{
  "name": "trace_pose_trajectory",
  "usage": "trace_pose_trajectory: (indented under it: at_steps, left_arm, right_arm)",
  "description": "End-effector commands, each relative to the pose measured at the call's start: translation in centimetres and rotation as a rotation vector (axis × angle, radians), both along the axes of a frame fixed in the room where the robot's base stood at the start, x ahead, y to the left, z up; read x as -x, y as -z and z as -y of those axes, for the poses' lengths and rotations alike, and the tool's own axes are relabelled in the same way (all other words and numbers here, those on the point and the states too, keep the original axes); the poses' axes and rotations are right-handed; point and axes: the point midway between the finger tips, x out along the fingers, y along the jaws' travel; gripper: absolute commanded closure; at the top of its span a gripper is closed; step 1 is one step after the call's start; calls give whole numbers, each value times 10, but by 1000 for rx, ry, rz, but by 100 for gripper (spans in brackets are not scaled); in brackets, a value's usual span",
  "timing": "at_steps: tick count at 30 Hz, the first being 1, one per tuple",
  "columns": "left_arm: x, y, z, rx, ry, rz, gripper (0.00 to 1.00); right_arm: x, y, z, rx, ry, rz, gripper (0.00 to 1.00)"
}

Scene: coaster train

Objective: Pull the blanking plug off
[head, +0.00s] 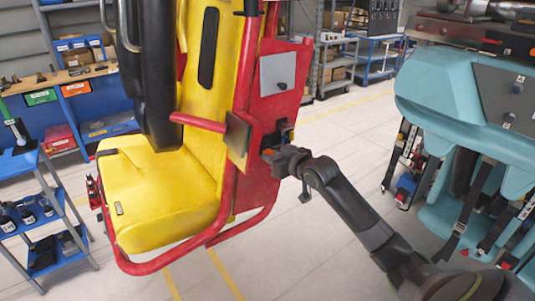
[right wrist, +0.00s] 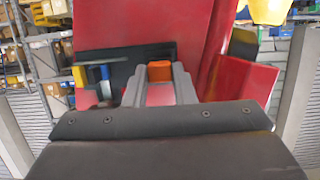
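The orange blanking plug (right wrist: 159,71) shows in the right wrist view against a dark recess in a red panel. My right gripper (right wrist: 160,80) has one finger on each side of it. The plug fills the gap between the fingertips, and I see no space on either side. In the head view my right gripper (head: 272,158) reaches from the right to the red side panel (head: 262,185) of the yellow coaster seat (head: 160,195). The plug is mostly hidden there by the gripper. My left gripper is not in view.
A teal coaster car (head: 450,90) stands at the right. A blue trolley (head: 45,215) with bottles stands at the left. A red tube frame (head: 150,268) runs round the seat. A workbench (head: 60,78) and shelves (head: 375,60) are behind. The floor between seat and teal car is clear.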

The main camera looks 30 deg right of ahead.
Motion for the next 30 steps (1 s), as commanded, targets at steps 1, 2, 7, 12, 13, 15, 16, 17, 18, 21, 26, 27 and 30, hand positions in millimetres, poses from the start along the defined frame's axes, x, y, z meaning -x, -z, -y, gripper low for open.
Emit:
trace_pose_trajectory:
  at_steps: [1, 2, 7, 12, 13, 15, 16, 17, 18, 21, 26, 27, 30]
  left_arm:
    - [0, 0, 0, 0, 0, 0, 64]
    - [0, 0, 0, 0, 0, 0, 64]
    - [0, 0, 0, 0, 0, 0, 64]
    - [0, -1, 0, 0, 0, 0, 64]
    - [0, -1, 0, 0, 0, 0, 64]
    - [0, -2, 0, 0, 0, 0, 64]
    - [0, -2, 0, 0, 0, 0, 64]
    - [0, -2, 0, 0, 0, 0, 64]
    - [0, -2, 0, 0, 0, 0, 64]
    - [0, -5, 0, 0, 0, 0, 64]
    - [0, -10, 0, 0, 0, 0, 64]
    - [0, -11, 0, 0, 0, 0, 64]
    - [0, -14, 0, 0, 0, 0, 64]
  right_arm:
    - [0, 0, 0, 0, 0, 0, 89]
    - [0, 0, 0, 0, 0, 0, 93]
    - [0, 0, 0, 0, 0, 0, 100]
    - [1, 0, 0, 0, 0, -1, 100]
    - [2, 0, 0, 0, 0, -1, 100]
    - [2, 0, 0, 0, 0, -1, 100]
    - [2, 0, 0, 0, 0, -1, 100]
    - [2, 1, 0, 0, 0, -1, 100]
    - [3, 0, 0, 0, 0, -1, 100]
    - [6, 0, 1, 0, 1, -2, 100]
    - [12, -1, 2, 0, 1, -2, 100]
    - [13, 0, 2, 1, 2, -2, 100]
    - [17, -1, 2, 0, 1, 0, 100]
